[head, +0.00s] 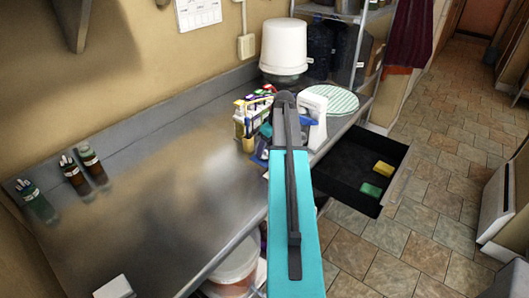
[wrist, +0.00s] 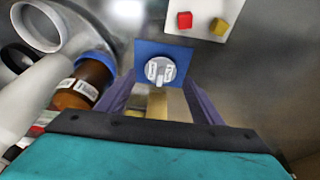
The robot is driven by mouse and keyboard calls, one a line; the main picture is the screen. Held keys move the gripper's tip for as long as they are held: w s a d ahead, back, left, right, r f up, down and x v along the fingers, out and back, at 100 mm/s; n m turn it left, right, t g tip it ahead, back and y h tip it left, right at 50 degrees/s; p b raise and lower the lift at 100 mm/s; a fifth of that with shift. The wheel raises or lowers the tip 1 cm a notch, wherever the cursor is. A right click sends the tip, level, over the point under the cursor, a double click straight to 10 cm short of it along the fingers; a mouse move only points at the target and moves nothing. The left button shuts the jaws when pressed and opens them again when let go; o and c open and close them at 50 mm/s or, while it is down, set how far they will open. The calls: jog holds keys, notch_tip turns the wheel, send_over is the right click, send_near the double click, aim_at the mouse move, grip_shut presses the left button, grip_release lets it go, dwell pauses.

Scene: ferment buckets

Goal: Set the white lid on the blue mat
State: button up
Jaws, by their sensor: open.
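The white lid (wrist: 160,70), a small round disc with a raised knob, shows over the middle of the blue square mat (wrist: 146,48) in the wrist view. It appears to lie flat on the mat, with blue showing around it. My gripper (wrist: 160,88) is open, with its two purple fingers to the left and right of the lid. I see no grip on the lid. A tan strip shows between the fingers, nearer the camera; I cannot tell what it is. In the head view my teal arm hides the gripper and the lid.
A brown bottle (wrist: 82,88) with a blue cap and a white ring (wrist: 38,26) stand left of my gripper. A white board (wrist: 232,22) with red and yellow cubes lies beyond the mat. An open black drawer (head: 340,170) juts from the counter. The counter's left (head: 170,170) is mostly clear.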

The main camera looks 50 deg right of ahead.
jog(key=b+v, duration=0.2)
jog(key=v, duration=0.7)
jog(key=shift+r, duration=0.25)
jog(key=shift+s, duration=0.1)
dwell(0.6)
